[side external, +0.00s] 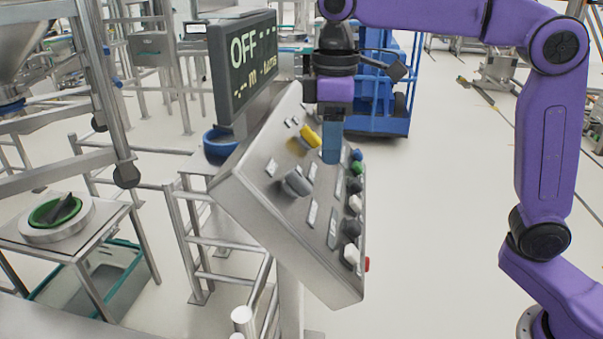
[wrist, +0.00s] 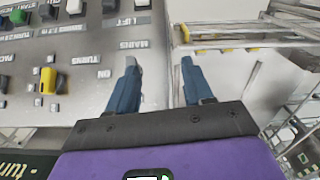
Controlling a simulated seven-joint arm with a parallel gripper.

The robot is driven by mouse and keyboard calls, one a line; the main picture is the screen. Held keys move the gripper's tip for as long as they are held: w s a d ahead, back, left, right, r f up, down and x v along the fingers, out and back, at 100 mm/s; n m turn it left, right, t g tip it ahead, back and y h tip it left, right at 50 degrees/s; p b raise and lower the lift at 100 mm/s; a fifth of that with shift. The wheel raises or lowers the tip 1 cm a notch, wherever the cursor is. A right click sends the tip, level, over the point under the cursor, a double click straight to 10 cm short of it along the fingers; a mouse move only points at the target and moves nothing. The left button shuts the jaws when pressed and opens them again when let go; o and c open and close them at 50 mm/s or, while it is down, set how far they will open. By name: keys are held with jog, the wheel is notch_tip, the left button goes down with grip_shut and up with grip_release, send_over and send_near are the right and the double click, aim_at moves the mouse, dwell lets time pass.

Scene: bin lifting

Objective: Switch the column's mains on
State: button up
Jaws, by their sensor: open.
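The column's sloped metal control panel (side external: 270,215) carries a yellow switch (side external: 311,136), a grey knob (side external: 297,184) and several buttons along its right side. My gripper (side external: 332,158) points down beside the panel's upper right part, its blue fingers near the yellow switch and the buttons. In the wrist view my gripper (wrist: 158,63) is open and empty, its fingers straddling the panel's edge. An upside-down MAINS label (wrist: 131,45) lies just beyond the left fingertip. A small grey piece shows at that tip; I cannot tell whether it is the mains switch.
A display (side external: 243,65) above the panel reads OFF with dashes. A green dial with a black handle (side external: 57,211) sits on a stand at left. Metal rails (side external: 225,240) stand behind the panel's left side.

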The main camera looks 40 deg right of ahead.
notch_tip(320, 180, up, 5)
jog(key=m, duration=0.1)
send_over(302, 177)
jog(key=s, duration=0.1)
jog(key=w+r, duration=0.1)
notch_tip(302, 177, down, 17)
jog(key=shift+f, duration=0.2)
dwell(0.4)
jog(key=shift+a, duration=0.1)
grip_shut()
